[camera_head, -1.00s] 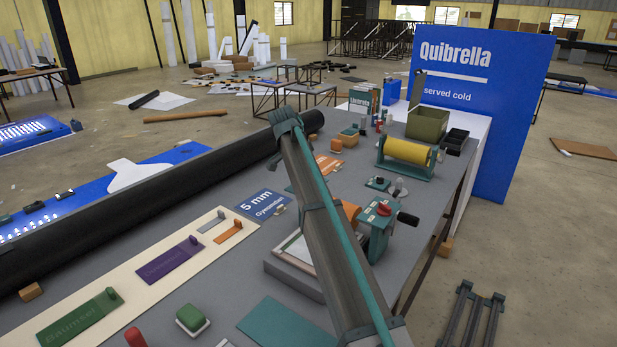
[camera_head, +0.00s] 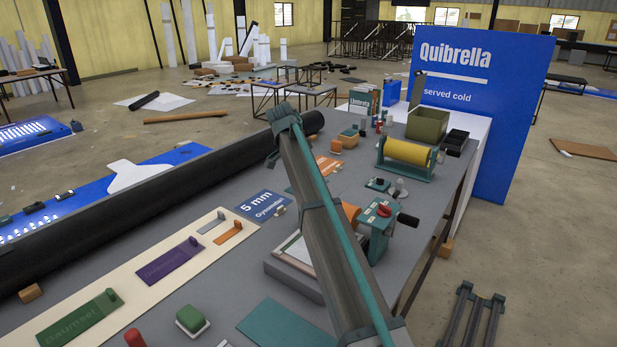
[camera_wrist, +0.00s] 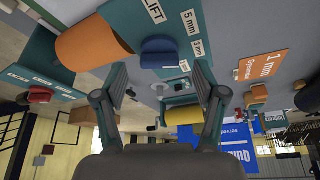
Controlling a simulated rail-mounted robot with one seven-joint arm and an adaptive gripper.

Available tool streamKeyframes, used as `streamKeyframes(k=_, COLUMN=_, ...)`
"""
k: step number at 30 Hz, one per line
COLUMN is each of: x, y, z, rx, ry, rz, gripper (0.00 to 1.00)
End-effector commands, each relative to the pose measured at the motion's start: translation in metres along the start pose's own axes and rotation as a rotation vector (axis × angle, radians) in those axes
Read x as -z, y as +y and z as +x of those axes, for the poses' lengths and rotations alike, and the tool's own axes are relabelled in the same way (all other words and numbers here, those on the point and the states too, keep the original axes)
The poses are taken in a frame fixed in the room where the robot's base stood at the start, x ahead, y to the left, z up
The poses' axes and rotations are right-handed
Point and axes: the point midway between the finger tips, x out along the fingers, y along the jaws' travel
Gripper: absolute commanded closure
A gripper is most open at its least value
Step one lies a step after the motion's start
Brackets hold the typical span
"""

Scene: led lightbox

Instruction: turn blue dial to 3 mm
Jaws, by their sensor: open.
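The blue dial (camera_wrist: 160,50) shows in the wrist view on a teal plate (camera_wrist: 150,15) with white labels reading LIFT, 5 mm and 3 mm. The dial lies beyond my fingertips, roughly in line with the gap between them. My gripper (camera_wrist: 160,80) is open, one finger on each side of the gap, and nothing shows between them. I cannot tell the dial's exact setting. In the head view the dial and gripper are not visible; my arm crosses that part of the bench.
A teal stand with a red knob (camera_head: 384,209) and an orange roller (camera_head: 350,212) sit close to the arm. A yellow roller (camera_head: 408,151) and an olive bin (camera_head: 427,124) stand farther back. A long black roll (camera_head: 150,215) lies along the bench's left side.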

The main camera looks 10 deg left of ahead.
Motion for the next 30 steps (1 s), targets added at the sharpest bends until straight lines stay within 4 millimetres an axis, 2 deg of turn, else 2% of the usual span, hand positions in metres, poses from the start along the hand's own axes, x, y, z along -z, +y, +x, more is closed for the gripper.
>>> streamKeyframes(k=9, x=0.0, y=-0.001, z=-0.06, rx=0.003, ry=0.001, rz=0.0, gripper=0.29)
streamKeyframes(k=15, x=0.001, y=-0.001, z=-0.092, rx=0.002, ry=0.001, rz=0.0, gripper=0.29)
streamKeyframes(k=21, x=0.0, y=0.0, z=-0.106, rx=0.0, ry=0.001, rz=0.0, gripper=0.29)
streamKeyframes(k=30, x=0.0, y=0.0, z=-0.108, rx=0.0, ry=0.0, rz=0.0, gripper=0.29)
